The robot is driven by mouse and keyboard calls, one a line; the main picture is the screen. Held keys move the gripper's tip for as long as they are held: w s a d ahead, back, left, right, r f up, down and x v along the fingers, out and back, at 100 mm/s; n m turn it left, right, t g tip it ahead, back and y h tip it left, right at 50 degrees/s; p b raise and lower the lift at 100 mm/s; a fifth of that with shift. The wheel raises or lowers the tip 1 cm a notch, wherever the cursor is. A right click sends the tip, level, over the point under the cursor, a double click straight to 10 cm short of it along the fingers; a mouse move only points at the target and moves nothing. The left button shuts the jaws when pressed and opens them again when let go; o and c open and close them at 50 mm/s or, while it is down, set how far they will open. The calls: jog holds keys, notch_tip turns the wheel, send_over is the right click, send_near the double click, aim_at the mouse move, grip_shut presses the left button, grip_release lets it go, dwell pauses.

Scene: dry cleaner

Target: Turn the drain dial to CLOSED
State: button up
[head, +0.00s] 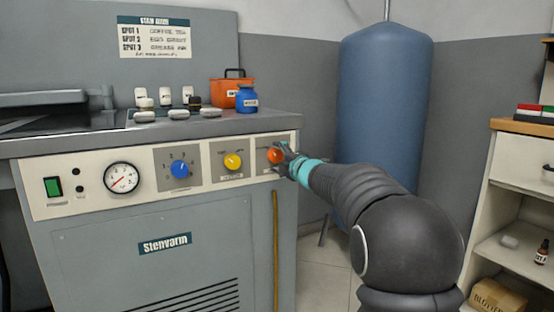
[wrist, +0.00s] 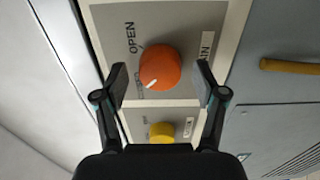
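The drain dial is an orange round knob (head: 276,156) at the right end of the machine's front panel. In the wrist view the knob (wrist: 162,66) has a white pointer mark at its lower left. The word OPEN is printed at its upper left there, and a smaller label at its lower left is partly hidden by a finger. The DRAIN label on the right is partly covered. My gripper (head: 286,160) is at the dial. In the wrist view my gripper (wrist: 162,84) is open, one finger on each side of the knob, with gaps between. Contact is not visible.
A yellow knob (head: 233,161) is just left of the dial; it also shows in the wrist view (wrist: 161,132). Further left are a blue knob (head: 180,169) and a gauge (head: 121,178). A blue tank (head: 384,110) stands behind my arm. A shelf (head: 519,212) is at right.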

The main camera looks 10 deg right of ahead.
jog(key=shift+s, duration=0.1)
jog(key=v, duration=1.2)
